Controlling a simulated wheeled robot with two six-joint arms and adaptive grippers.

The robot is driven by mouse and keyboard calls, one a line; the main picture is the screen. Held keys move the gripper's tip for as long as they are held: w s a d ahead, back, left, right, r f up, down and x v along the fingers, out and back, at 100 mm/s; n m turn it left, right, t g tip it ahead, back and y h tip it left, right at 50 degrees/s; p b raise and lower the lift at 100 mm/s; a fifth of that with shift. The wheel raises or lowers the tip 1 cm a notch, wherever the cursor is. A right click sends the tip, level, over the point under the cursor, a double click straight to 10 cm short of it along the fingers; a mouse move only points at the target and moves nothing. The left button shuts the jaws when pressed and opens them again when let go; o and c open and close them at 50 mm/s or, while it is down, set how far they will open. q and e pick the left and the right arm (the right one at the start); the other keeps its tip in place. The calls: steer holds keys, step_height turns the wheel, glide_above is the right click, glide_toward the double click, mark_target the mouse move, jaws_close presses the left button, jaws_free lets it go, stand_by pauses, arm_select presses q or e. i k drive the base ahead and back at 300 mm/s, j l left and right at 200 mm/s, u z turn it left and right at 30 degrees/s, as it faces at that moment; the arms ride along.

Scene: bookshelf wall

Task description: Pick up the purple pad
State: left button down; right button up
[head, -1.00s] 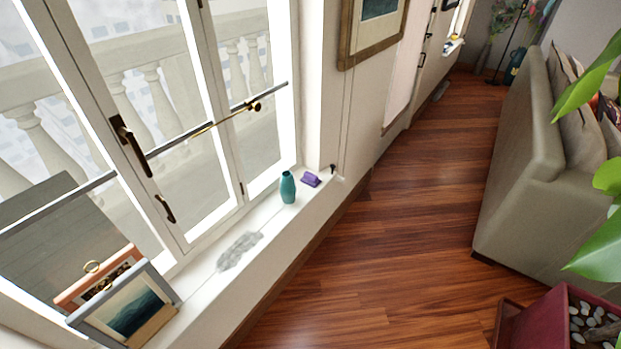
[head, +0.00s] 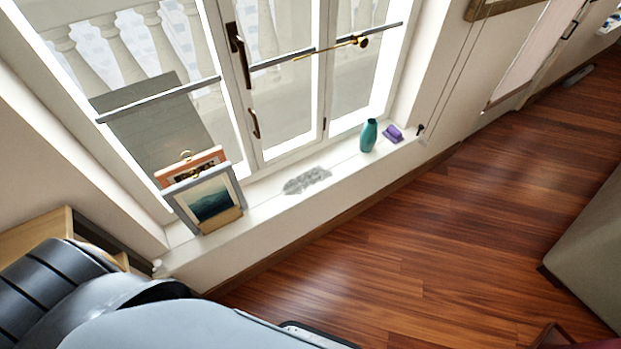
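The purple pad (head: 393,133) is a small purple item on the white window sill (head: 262,214), near the sill's right end. It is just to the right of a teal vase (head: 369,135), with a small gap between them. Part of my own arm shows at the lower left, far from the pad. Neither of my grippers is in view.
Two framed pictures (head: 207,197) lean at the left end of the sill. A grey patterned patch (head: 307,180) lies mid-sill. A wooden piece of furniture (head: 40,236) is at left. The wood floor (head: 400,235) is open up to the sofa (head: 592,250).

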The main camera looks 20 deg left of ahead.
mark_target(395, 136)
steer(key=i+l, duration=0.8)
steer(key=i+l+u, duration=0.25)
steer(key=i+l, duration=0.3)
steer(key=i+l+u, duration=0.2)
steer(key=i+l, duration=0.25)
steer(key=l, duration=0.2)
